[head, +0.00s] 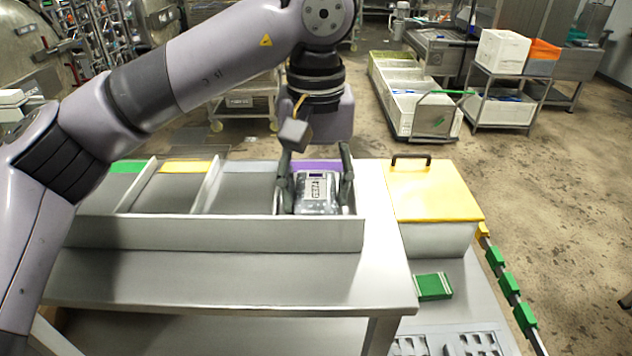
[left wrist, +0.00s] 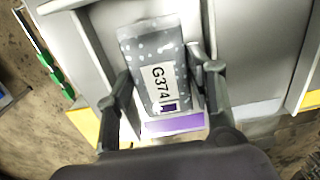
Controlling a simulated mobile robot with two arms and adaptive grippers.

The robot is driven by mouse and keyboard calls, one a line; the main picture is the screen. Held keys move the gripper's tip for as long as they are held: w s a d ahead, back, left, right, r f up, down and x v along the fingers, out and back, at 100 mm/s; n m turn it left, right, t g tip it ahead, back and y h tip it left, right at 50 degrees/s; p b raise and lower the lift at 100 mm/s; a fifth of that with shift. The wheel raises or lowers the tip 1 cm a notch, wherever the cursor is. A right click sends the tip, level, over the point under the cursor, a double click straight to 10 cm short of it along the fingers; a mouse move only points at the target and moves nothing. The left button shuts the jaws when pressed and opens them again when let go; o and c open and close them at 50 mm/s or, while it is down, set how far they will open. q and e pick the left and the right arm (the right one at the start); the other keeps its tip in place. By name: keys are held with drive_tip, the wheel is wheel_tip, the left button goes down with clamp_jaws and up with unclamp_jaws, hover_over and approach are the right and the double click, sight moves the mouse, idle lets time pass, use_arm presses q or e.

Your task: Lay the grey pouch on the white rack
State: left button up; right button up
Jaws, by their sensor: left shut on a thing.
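The grey pouch (head: 318,190) has a white label, which reads G374 in the left wrist view (left wrist: 162,50), and a small purple mark. It sits in the rightmost compartment of a metal bin, the one with the purple strip. My left gripper (head: 315,200) points down into this compartment with one finger on each side of the pouch, shut on it. Both fingers also show in the left wrist view (left wrist: 160,85). A pale slotted rack (head: 478,343) lies at the bottom edge of the head view, partly cut off. My right gripper is not in view.
The divided bin (head: 200,232) has green, yellow and purple strips and upright dividers. A yellow-lidded box (head: 432,190) stands to its right. A green pouch-like block (head: 433,287) lies in front of that box. Green clips line a rail (head: 510,285) at the right.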

sight(316, 192)
use_arm(q)
drive_tip(key=shift+s, duration=0.15)
drive_tip(key=o, duration=1)
drive_tip(key=shift+o, duration=0.2)
drive_tip(key=shift+f, duration=0.1)
wheel_tip(316, 192, up, 12)
drive_tip(key=shift+r, duration=0.2)
